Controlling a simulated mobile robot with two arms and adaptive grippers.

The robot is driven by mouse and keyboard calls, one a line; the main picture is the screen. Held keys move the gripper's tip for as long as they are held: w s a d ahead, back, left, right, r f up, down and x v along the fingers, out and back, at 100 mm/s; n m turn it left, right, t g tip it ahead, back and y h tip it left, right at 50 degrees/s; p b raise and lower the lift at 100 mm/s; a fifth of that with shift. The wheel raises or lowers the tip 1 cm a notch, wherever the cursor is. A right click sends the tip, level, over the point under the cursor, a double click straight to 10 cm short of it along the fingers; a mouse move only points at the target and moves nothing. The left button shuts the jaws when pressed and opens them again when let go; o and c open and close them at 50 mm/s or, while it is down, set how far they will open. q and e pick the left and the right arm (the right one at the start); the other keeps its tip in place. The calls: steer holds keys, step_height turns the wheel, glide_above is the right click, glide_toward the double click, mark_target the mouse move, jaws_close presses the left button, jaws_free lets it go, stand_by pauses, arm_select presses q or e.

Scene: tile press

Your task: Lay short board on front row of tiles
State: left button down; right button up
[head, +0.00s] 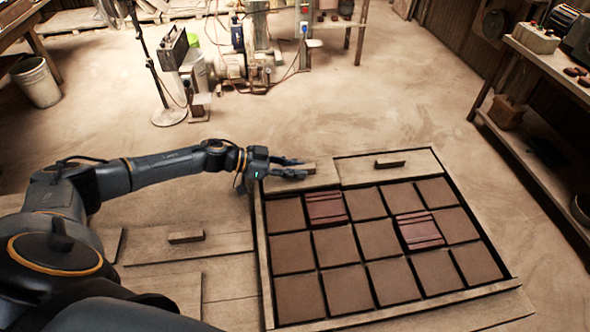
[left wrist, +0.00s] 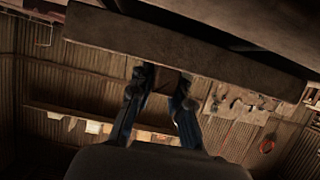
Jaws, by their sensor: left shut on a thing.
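My left gripper (head: 303,172) is shut on the small block handle (head: 311,168) of a pale wooden board (head: 318,181) at the back left corner of the tile tray (head: 266,262). The fingers and a wooden piece (left wrist: 190,42) also show in the left wrist view. Whether this board touches the tray edge is unclear. The tray holds rows of brown square tiles; the front row (head: 348,290) lies bare, flat and uncovered. Two ridged reddish tiles (head: 325,208) (head: 419,230) sit in the rows behind. My right gripper is out of view.
A longer board with a handle (head: 186,237) lies left of the tray. A shelf (head: 545,165) stands at the right. A bucket (head: 36,82) stands at the far left.

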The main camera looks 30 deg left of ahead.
arm_select(q)
steer(key=shift+f, duration=0.2)
steer(key=shift+f, duration=0.4)
steer(key=c, duration=1.3)
jaws_free()
steer(key=shift+o, duration=0.2)
steer(key=shift+r, duration=0.45)
steer(key=b+v, duration=0.1)
steer(key=v, duration=1)
steer(key=shift+f+b, duration=0.15)
steer(key=shift+b, duration=0.15)
steer(key=shift+s+a+r, duration=0.25)
steer(key=shift+a+r, duration=0.1)
steer(key=shift+a, duration=0.05)
